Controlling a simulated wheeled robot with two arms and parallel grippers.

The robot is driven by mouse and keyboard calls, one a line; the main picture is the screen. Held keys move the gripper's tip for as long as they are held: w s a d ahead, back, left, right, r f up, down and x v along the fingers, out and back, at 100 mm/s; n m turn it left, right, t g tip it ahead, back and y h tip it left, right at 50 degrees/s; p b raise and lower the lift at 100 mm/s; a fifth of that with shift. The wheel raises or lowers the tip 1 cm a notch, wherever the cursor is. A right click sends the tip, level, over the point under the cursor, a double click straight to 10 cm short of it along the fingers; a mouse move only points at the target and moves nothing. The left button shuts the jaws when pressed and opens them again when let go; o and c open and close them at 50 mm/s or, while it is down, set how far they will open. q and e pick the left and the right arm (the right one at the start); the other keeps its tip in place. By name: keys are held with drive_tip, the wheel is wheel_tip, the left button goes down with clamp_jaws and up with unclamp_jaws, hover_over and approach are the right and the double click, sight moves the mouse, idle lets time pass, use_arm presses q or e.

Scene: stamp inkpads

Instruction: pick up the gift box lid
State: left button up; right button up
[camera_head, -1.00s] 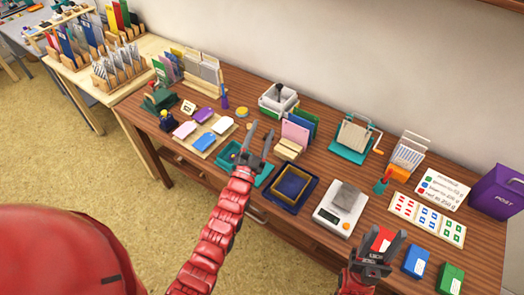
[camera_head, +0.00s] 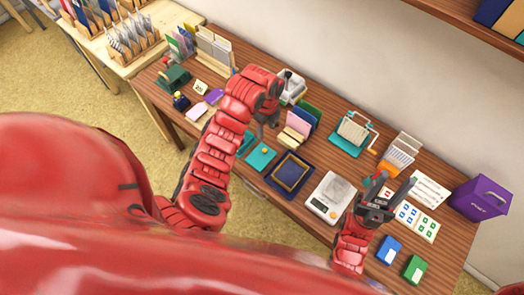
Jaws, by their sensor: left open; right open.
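A flat teal square with a small orange knob (camera_head: 260,158), which looks like the gift box lid, lies on the wooden table left of a dark blue tray with a gold frame (camera_head: 290,172). Another teal piece (camera_head: 245,142), perhaps the box, shows beside it, partly hidden by my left arm. My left gripper (camera_head: 262,128) is open, pointing down just behind the lid and apart from it. My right gripper (camera_head: 394,186) is open and empty over the table, right of the white scale.
The white scale (camera_head: 329,198) stands right of the blue tray. Upright coloured cards (camera_head: 300,122) and a white container (camera_head: 290,86) stand behind the lid. A purple post box (camera_head: 482,198) is at the far right. Blue (camera_head: 389,250) and green (camera_head: 414,268) boxes lie near the front edge.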

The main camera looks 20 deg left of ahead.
use_arm(q)
wheel_tip(320, 180, down, 12)
drive_tip(key=b, duration=0.8)
drive_tip(key=shift+w+r, duration=0.1)
drive_tip(key=shift+r, duration=0.15)
drive_tip(key=shift+w+a+f+p, duration=0.2)
drive_tip(key=shift+f+p, duration=0.35)
drive_tip(key=shift+f, duration=0.4)
drive_tip(key=shift+w+a+f+p, duration=0.1)
drive_tip(key=shift+w+f+p, duration=0.1)
drive_tip(key=shift+f+p, duration=0.55)
drive_tip(key=shift+f, duration=0.8)
clamp_jaws()
